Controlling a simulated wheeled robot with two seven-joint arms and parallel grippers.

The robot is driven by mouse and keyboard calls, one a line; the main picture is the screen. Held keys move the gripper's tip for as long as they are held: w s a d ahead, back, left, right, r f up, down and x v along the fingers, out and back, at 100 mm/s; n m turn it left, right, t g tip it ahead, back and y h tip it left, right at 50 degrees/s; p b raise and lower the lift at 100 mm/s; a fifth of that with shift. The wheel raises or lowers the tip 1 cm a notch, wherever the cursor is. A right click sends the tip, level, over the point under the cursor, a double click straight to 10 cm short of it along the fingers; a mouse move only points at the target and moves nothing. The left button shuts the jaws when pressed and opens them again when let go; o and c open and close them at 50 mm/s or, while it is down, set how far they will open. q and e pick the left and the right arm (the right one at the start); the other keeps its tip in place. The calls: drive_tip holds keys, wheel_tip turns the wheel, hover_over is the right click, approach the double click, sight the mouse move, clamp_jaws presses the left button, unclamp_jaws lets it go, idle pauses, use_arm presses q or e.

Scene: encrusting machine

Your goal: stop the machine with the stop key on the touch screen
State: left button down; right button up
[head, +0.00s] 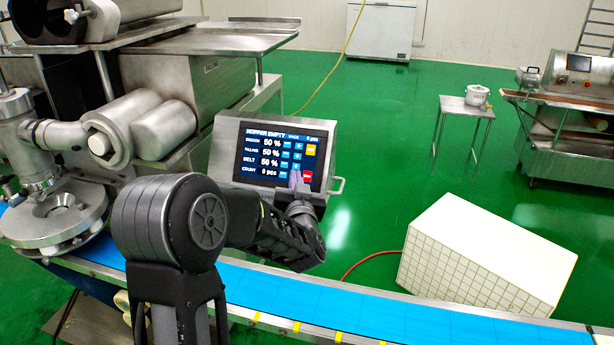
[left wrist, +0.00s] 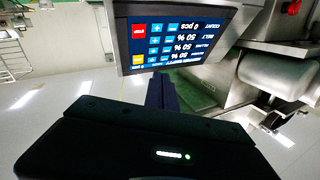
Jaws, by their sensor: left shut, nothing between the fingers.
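The touch screen (head: 270,150) sits in a steel housing on the machine, lit dark blue, reading HOPPER EMPTY, several 50 % rows and a count of 0 pcs. The red key (head: 307,176) is at its lower right, below a yellow key (head: 311,150). My left gripper (head: 295,180) is shut and empty at the screen's lower edge, just left of the red key. I cannot tell whether it touches the screen. In the left wrist view the screen is turned over, with the red key (left wrist: 138,30) at its left edge; the dark fingers (left wrist: 160,90) point toward the screen. My right gripper is out of view.
The blue conveyor belt (head: 300,297) runs below my left arm. The steel nozzle and round plate (head: 55,222) stand at the left. A white tiled block (head: 485,255) lies beyond the belt.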

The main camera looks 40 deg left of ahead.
use_arm(q)
drive_tip(key=b, duration=0.3)
approach(304, 171)
drive_tip(key=w+a+r, duration=0.1)
drive_tip(key=w+a, duration=0.2)
drive_tip(key=shift+w+a+f, duration=0.15)
drive_tip(key=shift+w+a, duration=0.1)
drive_tip(key=shift+w, duration=0.05)
drive_tip(key=shift+b, duration=0.35)
idle(1.4)
drive_tip(key=shift+w+a+f, duration=0.1)
drive_tip(key=shift+w+f, duration=0.1)
drive_tip(key=shift+w, duration=0.15)
drive_tip(key=shift+w+a+f+b, duration=0.15)
drive_tip(key=shift+w+b, duration=0.1)
drive_tip(key=shift+b, duration=0.2)
idle(0.4)
drive_tip(key=shift+s, duration=0.15)
drive_tip(key=shift+s+d+r, duration=0.25)
drive_tip(key=shift+s+r, duration=0.1)
drive_tip(key=shift+s, duration=0.1)
drive_tip(key=shift+s+r, duration=0.1)
idle(0.4)
